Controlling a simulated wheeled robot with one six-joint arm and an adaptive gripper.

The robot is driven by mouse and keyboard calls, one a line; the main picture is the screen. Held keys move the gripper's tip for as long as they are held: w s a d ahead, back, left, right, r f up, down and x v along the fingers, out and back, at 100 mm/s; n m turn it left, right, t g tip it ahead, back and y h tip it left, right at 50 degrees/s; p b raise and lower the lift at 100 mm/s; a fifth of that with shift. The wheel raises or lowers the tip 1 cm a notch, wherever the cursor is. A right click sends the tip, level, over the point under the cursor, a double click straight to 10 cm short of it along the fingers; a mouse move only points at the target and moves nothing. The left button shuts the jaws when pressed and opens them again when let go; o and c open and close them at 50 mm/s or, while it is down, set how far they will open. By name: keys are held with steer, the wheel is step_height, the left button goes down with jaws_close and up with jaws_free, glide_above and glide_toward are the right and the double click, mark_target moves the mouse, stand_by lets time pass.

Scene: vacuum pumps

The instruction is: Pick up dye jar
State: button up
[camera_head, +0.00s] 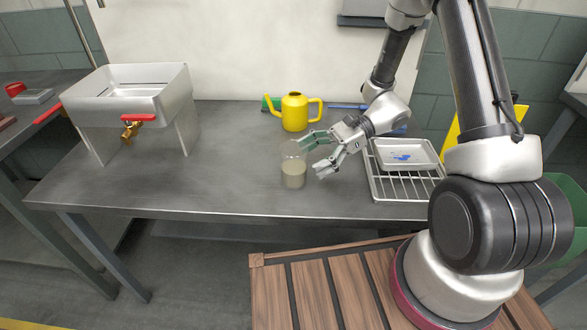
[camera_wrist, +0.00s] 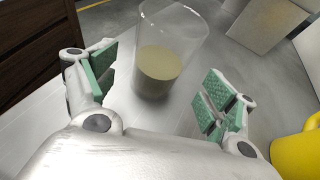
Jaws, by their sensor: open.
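The dye jar (camera_head: 293,172) is a clear glass jar, part filled with a pale yellowish substance. It stands upright on the grey table near its front edge, left of my gripper. My gripper (camera_head: 309,154) is open and empty, its fingers pointing left toward the jar. In the wrist view the jar (camera_wrist: 165,65) stands just beyond the gap between the green-padded fingertips of my gripper (camera_wrist: 160,78). I cannot tell from these frames whether a fingertip touches it.
A yellow watering can (camera_head: 294,112) stands behind the jar. A wire rack (camera_head: 405,187) with a white tray (camera_head: 432,147) is at the right. A metal basin (camera_head: 125,85) with a red-handled tap stands at the left. The table between basin and jar is clear.

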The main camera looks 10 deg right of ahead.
mark_target(294, 167)
steer(key=x, duration=0.5)
steer(key=shift+s+a+f, duration=0.15)
steer(key=shift+a, duration=0.15)
steer(key=c, duration=1.3)
